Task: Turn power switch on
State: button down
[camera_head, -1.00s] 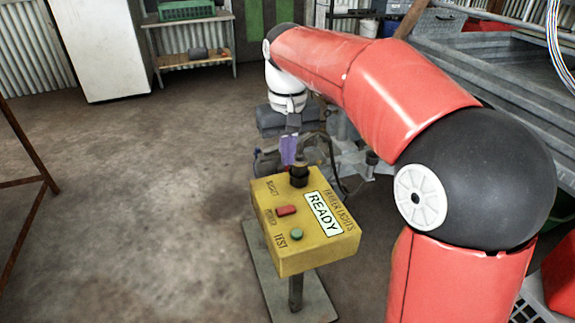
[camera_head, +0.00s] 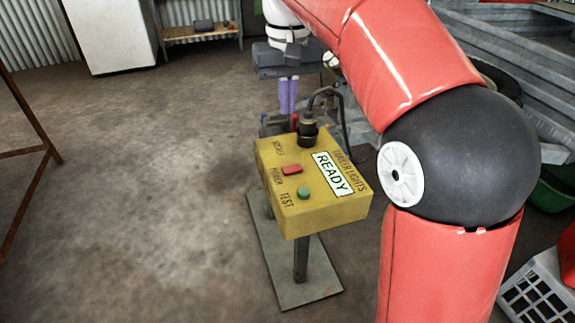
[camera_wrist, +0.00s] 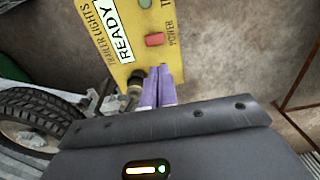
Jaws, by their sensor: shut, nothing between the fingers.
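The yellow control box (camera_head: 325,211) stands on a post and shows a lit READY panel. Its red power switch (camera_head: 292,169) sits beside the POWER lettering and also shows in the wrist view (camera_wrist: 155,39). The green TEST button (camera_head: 303,193) is nearby. A black plug with a cable (camera_head: 307,128) stands in the socket at the box's far end. My gripper (camera_head: 288,108) is behind the box with its purple fingers pointing down. In the wrist view, the closed, empty fingers (camera_wrist: 157,70) appear beside the plug, below the red switch in the picture.
The plug's cable curves up beside my gripper. A flat metal base plate (camera_head: 300,291) lies under the box. A rusty metal frame (camera_head: 40,130) stands at left and a white crate (camera_head: 540,300) at lower right. The concrete floor left of the box is open.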

aim_at(288, 169)
jog(key=shift+r, duration=0.1)
notch_tip(288, 169, down, 14)
jog(key=b, duration=0.4)
dwell(0.3)
jog(key=shift+a+f, duration=0.1)
jog(key=shift+f, duration=0.15)
dwell(0.4)
jog(key=shift+w+d+r+p, duration=0.1)
jog(key=shift+d+p, duration=0.2)
jog(key=shift+d, duration=0.1)
jog(key=shift+w+d+r+p, duration=0.1)
jog(key=shift+d+p, duration=0.15)
jog(key=shift+d, duration=0.15)
notch_tip(288, 169, up, 14)
jog(key=p, duration=0.6)
